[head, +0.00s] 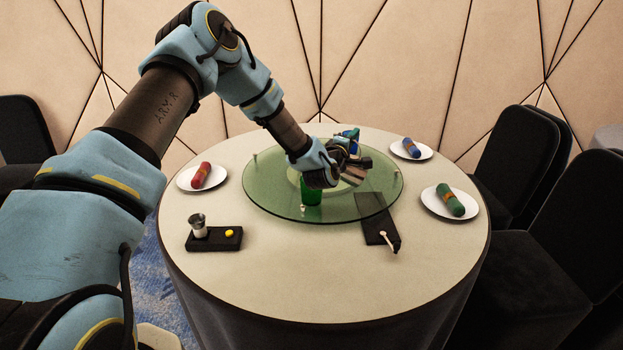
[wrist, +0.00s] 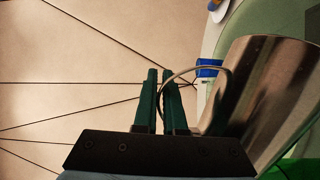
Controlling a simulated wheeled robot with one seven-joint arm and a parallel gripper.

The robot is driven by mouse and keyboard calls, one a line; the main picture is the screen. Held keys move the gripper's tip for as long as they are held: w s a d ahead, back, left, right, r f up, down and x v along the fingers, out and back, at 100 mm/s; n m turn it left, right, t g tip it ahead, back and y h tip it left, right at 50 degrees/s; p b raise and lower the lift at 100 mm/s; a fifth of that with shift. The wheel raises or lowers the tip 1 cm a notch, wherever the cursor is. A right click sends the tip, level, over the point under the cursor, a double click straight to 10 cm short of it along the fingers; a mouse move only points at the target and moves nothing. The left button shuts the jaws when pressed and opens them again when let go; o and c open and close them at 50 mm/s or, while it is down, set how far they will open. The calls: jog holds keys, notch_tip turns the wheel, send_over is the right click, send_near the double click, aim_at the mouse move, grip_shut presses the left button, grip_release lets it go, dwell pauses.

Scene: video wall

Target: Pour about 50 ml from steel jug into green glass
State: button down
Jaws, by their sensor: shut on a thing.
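The steel jug (head: 354,175) is held over the glass turntable, partly hidden by my gripper (head: 345,158). In the wrist view, the jug (wrist: 275,105) is a large shiny body at the right, with its thin loop handle (wrist: 190,70) passing by the dark green fingers of my gripper (wrist: 160,75). The fingers are shut on the handle. The jug looks tilted. The green glass (head: 311,192) stands on the turntable just left of and below the jug, its top hidden by my wrist. A green patch (wrist: 298,169) at the wrist view's lower right may be this glass. No liquid stream is visible.
The glass turntable (head: 270,200) sits on a round cream table (head: 300,285). Plates with red (head: 202,175), blue (head: 411,147) and green (head: 450,200) rolled napkins surround it. A small steel cup (head: 198,225) is front left; a dark mat (head: 375,222) is front right. Black chairs (head: 520,160) stand right.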

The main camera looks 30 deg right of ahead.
jog(key=shift+a+r, duration=0.1)
jog(key=shift+r, duration=0.1)
jog(key=shift+w+a+r+n+t, duration=0.2)
jog(key=shift+a+r+n+t, duration=0.1)
jog(key=shift+n, duration=0.2)
jog(key=shift+w+a+r+p, duration=0.1)
jog(key=shift+a+p, duration=0.05)
jog(key=shift+p, duration=0.2)
dwell(0.4)
jog(key=shift+w+a+r+n+b, duration=0.2)
jog(key=shift+w+a+n+b, duration=0.15)
jog(key=shift+a+n, duration=0.15)
dwell(1.0)
jog(key=s+d+f+m, duration=0.1)
jog(key=s+d+f+m+b, duration=0.1)
jog(key=d+f+m, duration=0.1)
jog(key=d+f+m+g+y+b, duration=0.1)
jog(key=f, duration=0.1)
jog(key=shift+s+d+m, duration=0.2)
jog(key=shift+s+m, duration=0.2)
jog(key=shift+d+f+m+y, duration=0.1)
jog(key=shift+m+y, duration=0.2)
jog(key=shift+s+d+f+m+b, duration=0.15)
jog(key=shift+d+f+m+b, duration=0.15)
jog(key=shift+f+b, duration=0.1)
dwell(0.4)
